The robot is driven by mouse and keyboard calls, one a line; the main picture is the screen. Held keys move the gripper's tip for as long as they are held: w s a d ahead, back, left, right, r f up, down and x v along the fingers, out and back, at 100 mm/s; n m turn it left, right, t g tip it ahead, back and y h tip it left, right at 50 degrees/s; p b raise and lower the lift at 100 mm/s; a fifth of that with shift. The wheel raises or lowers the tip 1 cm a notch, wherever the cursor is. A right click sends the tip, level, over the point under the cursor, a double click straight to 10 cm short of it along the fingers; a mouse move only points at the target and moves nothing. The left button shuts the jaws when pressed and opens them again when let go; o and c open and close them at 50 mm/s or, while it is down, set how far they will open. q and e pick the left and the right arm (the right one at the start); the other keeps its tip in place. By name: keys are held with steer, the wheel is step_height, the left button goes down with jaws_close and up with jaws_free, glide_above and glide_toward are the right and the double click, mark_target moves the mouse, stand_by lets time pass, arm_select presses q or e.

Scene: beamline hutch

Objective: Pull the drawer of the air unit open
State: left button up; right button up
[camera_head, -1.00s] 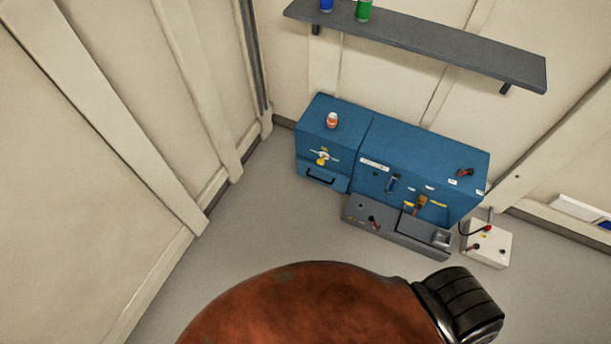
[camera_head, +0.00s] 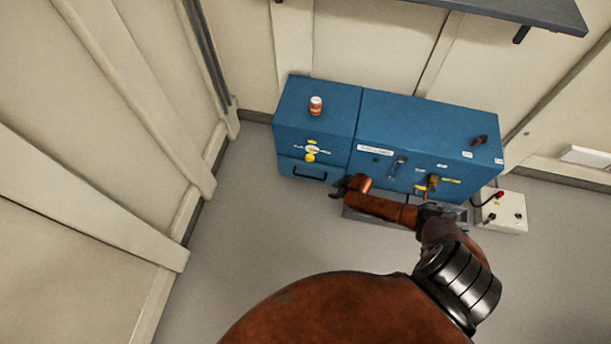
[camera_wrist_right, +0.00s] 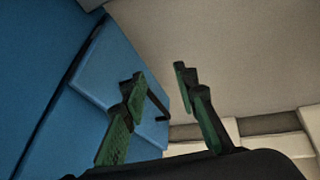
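The air unit (camera_head: 318,115) is the smaller blue box at the left of the blue units. Its drawer (camera_head: 290,168) is at the bottom front, with a dark bar handle (camera_head: 310,176), and looks shut. My right gripper (camera_head: 338,190) is just right of and slightly below the handle in the head view. In the right wrist view, the green-padded fingers of the gripper (camera_wrist_right: 160,76) are spread. The handle (camera_wrist_right: 158,103) shows beyond them, nearer the left finger, on the blue drawer front (camera_wrist_right: 105,65). I see no clear contact. My left gripper is not in view.
A larger blue unit (camera_head: 425,130) adjoins on the right, with a grey box (camera_head: 355,213) before it, partly behind my right arm. A white box (camera_head: 503,213) stands right of it. A small orange-and-white bottle (camera_head: 316,106) stands on the air unit. Floor at left is clear.

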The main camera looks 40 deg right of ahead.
arm_select(q)
step_height(320, 180, up, 9)
steer(key=w+b, duration=0.2)
steer(key=b, duration=0.4)
arm_select(e)
steer(key=n, duration=0.2)
glide_toward(311, 177)
steer(key=shift+y, duration=0.4)
steer(key=b+x, duration=0.1)
steer(key=x, duration=0.1)
steer(key=b+x, duration=0.1)
steer(key=x, duration=0.1)
steer(key=b+x, duration=0.2)
steer(key=x, duration=0.1)
steer(key=shift+d+f, duration=0.15)
steer(key=shift+d, duration=0.2)
steer(key=shift+w+f, duration=0.15)
steer(key=shift+f, duration=0.1)
arm_select(q)
steer(key=w+d+f+t+h, duration=0.2)
steer(key=w+d+f+t, duration=0.1)
steer(key=w+d+f, duration=0.3)
step_height(311, 177, down, 2)
steer(key=shift+w+d+t, duration=0.2)
steer(key=shift+w+t, duration=0.2)
steer(key=shift+w, duration=0.2)
arm_select(e)
jaws_close()
